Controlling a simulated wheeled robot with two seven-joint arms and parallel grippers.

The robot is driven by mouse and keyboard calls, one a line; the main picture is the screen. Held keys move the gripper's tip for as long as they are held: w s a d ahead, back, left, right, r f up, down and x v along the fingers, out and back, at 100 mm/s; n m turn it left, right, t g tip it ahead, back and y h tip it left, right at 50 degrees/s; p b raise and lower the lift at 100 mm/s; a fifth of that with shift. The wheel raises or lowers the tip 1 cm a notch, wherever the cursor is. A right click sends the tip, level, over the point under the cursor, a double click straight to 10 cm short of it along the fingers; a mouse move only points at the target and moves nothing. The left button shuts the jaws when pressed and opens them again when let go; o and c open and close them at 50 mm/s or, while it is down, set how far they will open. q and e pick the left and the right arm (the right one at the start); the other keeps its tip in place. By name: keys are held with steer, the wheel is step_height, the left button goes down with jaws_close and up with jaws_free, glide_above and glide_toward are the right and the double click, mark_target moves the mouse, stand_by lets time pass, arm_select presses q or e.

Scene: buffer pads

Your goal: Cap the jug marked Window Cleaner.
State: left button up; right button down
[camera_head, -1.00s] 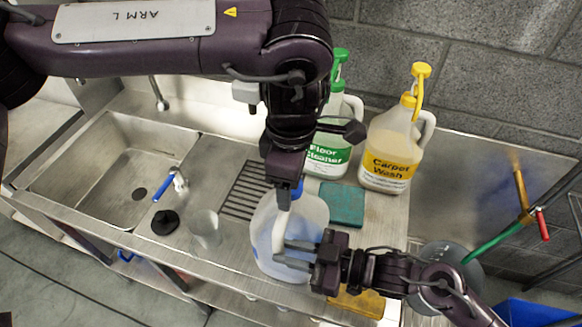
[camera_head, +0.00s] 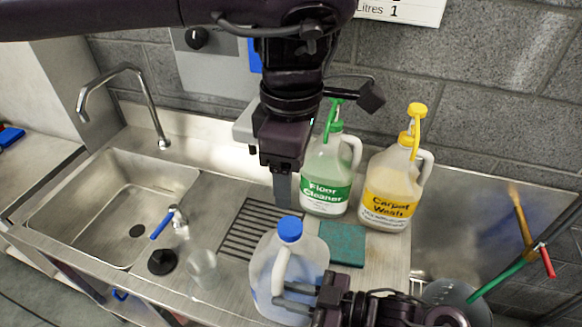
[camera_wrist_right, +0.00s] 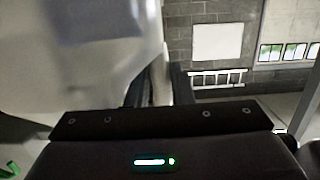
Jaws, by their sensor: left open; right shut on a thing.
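A translucent jug (camera_head: 262,262) with bluish contents stands at the front of the steel counter; no readable label faces me. A blue cap (camera_head: 290,229) sits on top of its neck and looks level. My right gripper (camera_head: 284,296) is shut on the jug, by the handle side as far as I can tell. The jug's pale, blurred wall (camera_wrist_right: 90,70) fills the left of the right wrist view. My left gripper (camera_head: 283,203) is open and empty, pointing down just above and behind the blue cap, apart from it in the picture.
A Floor Cleaner jug (camera_head: 326,190) with a green pump and a Carpet Wash jug (camera_head: 390,200) with a yellow pump stand behind. A green pad (camera_head: 342,244) lies right of the jug. A clear cup (camera_head: 203,268), black plug (camera_head: 162,262) and sink (camera_head: 100,205) are left.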

steer(key=c, duration=1.2)
jaws_free()
steer(key=b+v, duration=0.1)
steer(key=v, duration=0.6)
steer(key=shift+s+d+b, duration=0.2)
steer(key=shift+d+b, duration=0.15)
